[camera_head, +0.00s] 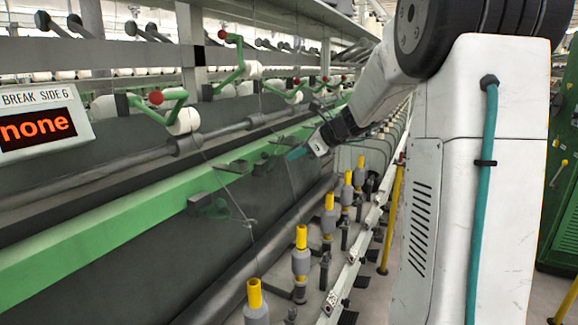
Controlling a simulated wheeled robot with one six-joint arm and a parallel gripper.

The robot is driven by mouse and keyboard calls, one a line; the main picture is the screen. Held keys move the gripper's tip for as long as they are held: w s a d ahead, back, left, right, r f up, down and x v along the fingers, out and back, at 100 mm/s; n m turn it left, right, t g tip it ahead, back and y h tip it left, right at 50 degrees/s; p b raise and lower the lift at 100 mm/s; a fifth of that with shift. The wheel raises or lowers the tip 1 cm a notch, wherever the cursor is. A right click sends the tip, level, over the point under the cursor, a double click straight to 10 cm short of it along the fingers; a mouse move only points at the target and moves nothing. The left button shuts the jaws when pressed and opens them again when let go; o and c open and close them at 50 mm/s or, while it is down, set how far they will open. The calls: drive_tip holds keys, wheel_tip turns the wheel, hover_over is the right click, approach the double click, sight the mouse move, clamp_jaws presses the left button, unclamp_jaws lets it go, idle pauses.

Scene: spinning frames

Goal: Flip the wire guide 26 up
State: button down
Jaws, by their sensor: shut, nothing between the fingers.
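My gripper (296,154) reaches in from the right at the middle of the picture, in front of the green rail (120,230). Its teal fingertips are together, pointing left, with nothing seen between them. A dark wire guide (236,166) sticks out from the rail left of the fingertips, apart from them. A nearer wire guide (205,203) sits lower left, with a thin wire running down to the right. No number shows on the guides, so I cannot tell which one is 26. Guides behind my gripper are partly hidden.
Several grey spindles with yellow tubes (301,237) stand in a row below the rail. Green arms with red knobs (155,98) and white rollers project above it. A sign reading "none" (38,128) is at the left. An aisle floor (375,291) shows beside the spindles.

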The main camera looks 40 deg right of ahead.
drive_tip(key=shift+w+a+r+g+h, duration=0.25)
drive_tip(key=shift+w+a+r+g, duration=0.2)
drive_tip(key=shift+w+r, duration=0.25)
drive_tip(key=shift+w+a+r+g+h, duration=0.25)
drive_tip(key=shift+w+a+r+g, duration=0.05)
drive_tip(key=shift+w+r+g, duration=0.3)
drive_tip(key=shift+r, duration=0.15)
drive_tip(key=s+d+r, duration=0.5)
drive_tip(key=s+r, duration=0.1)
drive_tip(key=s, duration=0.2)
drive_tip(key=shift+d, duration=0.3)
